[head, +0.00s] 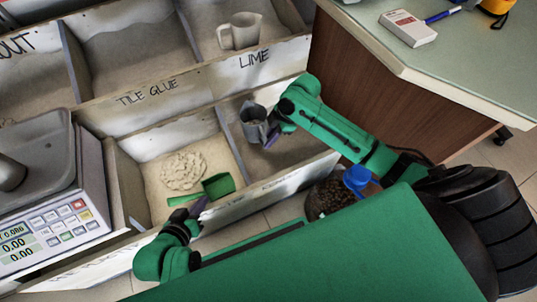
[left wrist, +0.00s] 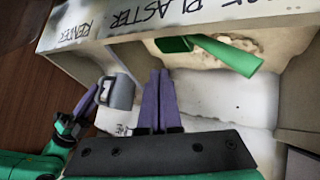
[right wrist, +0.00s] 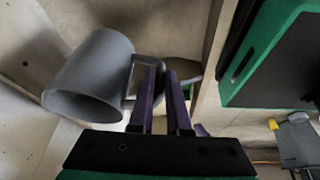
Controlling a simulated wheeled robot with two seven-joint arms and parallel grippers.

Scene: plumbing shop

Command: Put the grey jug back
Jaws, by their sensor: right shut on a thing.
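The grey jug (head: 252,122) is in the right front compartment, below the LIME label. My right gripper (head: 272,136) is shut on its handle; the handle between the fingers shows in the right wrist view (right wrist: 145,72). There the jug (right wrist: 88,75) has its open mouth toward the lower left. I cannot tell whether its base touches the compartment floor. The jug also shows in the left wrist view (left wrist: 119,93). My left gripper (head: 200,205) has its fingers together and empty, at the front wall of the neighbouring compartment, near a green scoop (head: 218,185).
The scoop lies by pale powder (head: 184,170). A beige jug (head: 240,32) stands in a back compartment. A scale (head: 50,215) is at the left. A counter (head: 460,60) stands at the right, with a white box (head: 408,28). A blue-topped container (head: 328,200) is beyond the front wall.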

